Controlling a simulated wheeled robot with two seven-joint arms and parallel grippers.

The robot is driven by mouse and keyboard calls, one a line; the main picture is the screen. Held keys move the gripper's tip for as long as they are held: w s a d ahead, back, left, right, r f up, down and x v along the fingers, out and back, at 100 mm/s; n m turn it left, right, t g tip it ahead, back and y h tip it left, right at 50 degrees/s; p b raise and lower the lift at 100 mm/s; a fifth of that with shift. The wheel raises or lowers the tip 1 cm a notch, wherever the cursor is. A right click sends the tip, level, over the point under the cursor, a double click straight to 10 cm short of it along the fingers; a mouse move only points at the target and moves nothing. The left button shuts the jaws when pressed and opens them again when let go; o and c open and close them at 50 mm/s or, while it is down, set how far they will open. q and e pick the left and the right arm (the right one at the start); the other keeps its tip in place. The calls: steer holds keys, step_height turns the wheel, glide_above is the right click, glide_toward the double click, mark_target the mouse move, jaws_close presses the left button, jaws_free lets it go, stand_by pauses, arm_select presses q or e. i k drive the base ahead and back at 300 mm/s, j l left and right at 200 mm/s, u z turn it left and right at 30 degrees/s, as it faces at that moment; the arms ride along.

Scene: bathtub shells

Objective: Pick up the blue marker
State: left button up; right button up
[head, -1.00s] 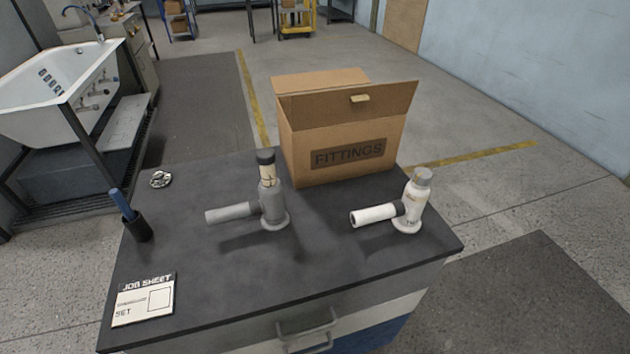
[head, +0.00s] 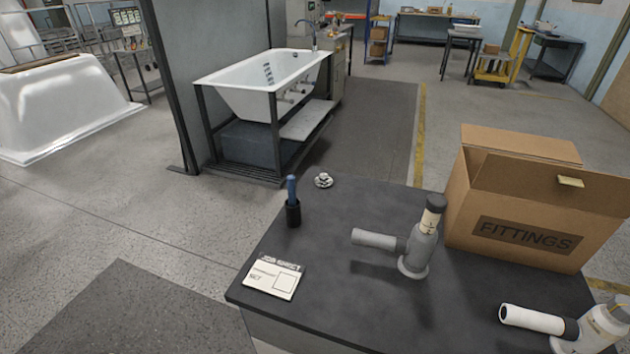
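The blue marker (head: 291,188) stands upright in a small black cup (head: 293,214) near the left edge of the dark worktop (head: 340,290). Its upper part shows above the cup's rim; its lower part is hidden inside. Neither of my grippers shows in the head view.
A job sheet card (head: 273,277) lies in front of the cup, and a small metal part (head: 323,180) lies behind it. A grey pipe fitting (head: 418,250), a white one (head: 600,326) and an open FITTINGS box (head: 525,238) stand to the right. A bathtub (head: 262,85) is on a stand beyond.

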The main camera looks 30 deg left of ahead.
mark_target(290, 182)
steer(key=u, duration=1.15)
